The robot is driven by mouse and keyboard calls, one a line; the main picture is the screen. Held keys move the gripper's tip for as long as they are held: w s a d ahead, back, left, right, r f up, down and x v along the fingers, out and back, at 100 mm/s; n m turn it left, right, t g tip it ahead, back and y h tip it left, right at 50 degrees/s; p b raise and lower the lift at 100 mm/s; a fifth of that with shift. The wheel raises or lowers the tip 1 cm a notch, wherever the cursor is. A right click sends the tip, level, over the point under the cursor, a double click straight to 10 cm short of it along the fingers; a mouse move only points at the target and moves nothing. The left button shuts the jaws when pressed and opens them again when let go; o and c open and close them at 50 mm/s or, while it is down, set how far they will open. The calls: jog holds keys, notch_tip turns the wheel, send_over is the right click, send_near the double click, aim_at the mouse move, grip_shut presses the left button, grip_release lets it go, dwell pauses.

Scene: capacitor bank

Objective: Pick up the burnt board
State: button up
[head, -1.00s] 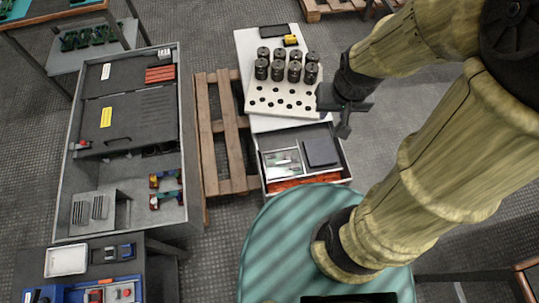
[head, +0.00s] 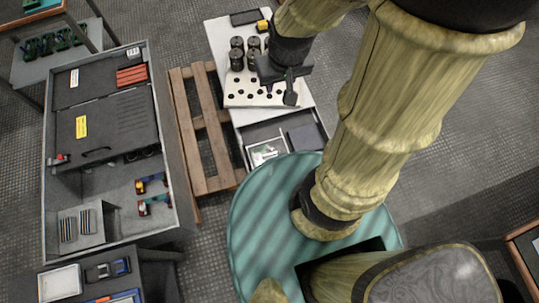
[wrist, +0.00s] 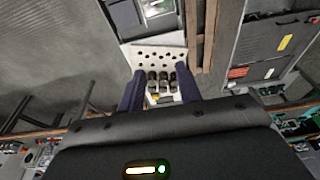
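No board in view shows clear burn marks, so I cannot tell which one is the burnt board. Small boards with coloured parts (head: 151,184) lie in the lower part of the grey cabinet (head: 119,233). Dark upright plates (head: 76,225) stand in a holder there. Green boards (head: 55,42) lie on a shelf at the upper left. My gripper (head: 280,88) is over the white perforated plate (head: 240,100), hiding part of it. In the wrist view my gripper (wrist: 161,78) has its fingers apart with nothing held. Black cylindrical capacitors (wrist: 162,84) show beyond them.
The white bench's open drawer (head: 257,136) holds a light tray and a dark square; my teal base partly hides it. A wooden pallet (head: 206,140) stands between cabinet and bench. A small table with blue and red items (head: 108,270) is lower left.

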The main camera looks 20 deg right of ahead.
jog(key=w+a+f+n+g+h+b, duration=0.1)
jog(key=f+n+b, duration=0.5)
jog(key=f+b, duration=0.6)
jog(key=w+a+f+n+h+b, duration=0.4)
jog(key=a+f+b, duration=0.4)
jog(key=f+b, duration=0.5)
jog(key=w+a+f+n+g+h+b, duration=0.1)
jog(key=w+a+f+n+h+b, duration=0.2)
jog(key=f, duration=2.2)
jog(key=a+n+h+b, duration=0.1)
jog(key=n+b, duration=0.4)
jog(key=b, duration=0.4)
jog(key=shift+a+g, duration=0.15)
jog(key=shift+g, duration=0.15)
jog(key=shift+f, duration=0.15)
jog(key=b, duration=0.6)
send_over(260, 159)
jog(key=f, duration=0.8)
jog(key=shift+a+f, duration=0.2)
jog(key=shift+a, duration=0.1)
jog(key=shift+d, duration=0.25)
jog(key=shift+f, duration=0.1)
